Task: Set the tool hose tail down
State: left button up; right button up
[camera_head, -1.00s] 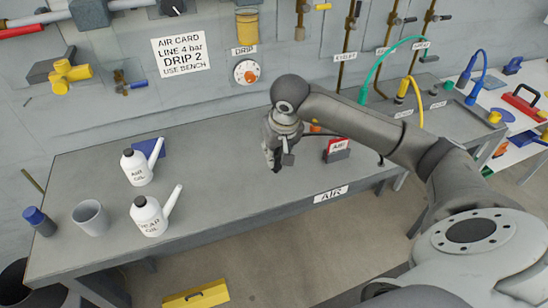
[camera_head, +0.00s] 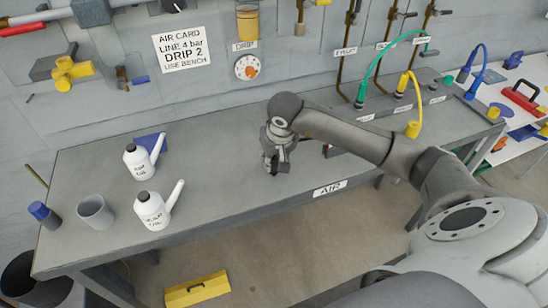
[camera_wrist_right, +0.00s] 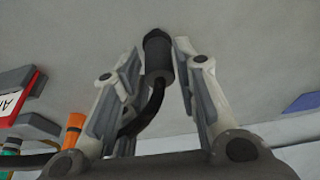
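The tool hose tail, a black hose ending in a dark cylindrical fitting (camera_wrist_right: 158,58), shows in the right wrist view. The hose bends back behind the left-hand finger and leaves at lower left. In the head view my right gripper (camera_head: 276,166) points down, low over the middle of the grey bench (camera_head: 225,180). The fitting cannot be made out there, and its contact with the bench is unclear. My left gripper is not in view.
Two white oil bottles (camera_head: 139,163) (camera_head: 152,211), a grey cup (camera_head: 95,212) and a blue-capped container (camera_head: 44,215) stand at the bench's left. An orange part (camera_wrist_right: 75,130) and red-and-white block (camera_wrist_right: 20,90) lie left in the wrist view. Bench between bottles and gripper is clear.

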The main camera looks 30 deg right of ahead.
jog(key=shift+o, duration=1)
jog(key=shift+r, duration=0.1)
jog(key=shift+r+p, duration=0.2)
jog(key=shift+p, duration=0.15)
jog(key=b+v, duration=0.2)
jog(key=v, duration=0.9)
jog(key=shift+s+r+b, duration=0.25)
jog(key=shift+r+b, duration=0.05)
jog(key=shift+r, duration=0.05)
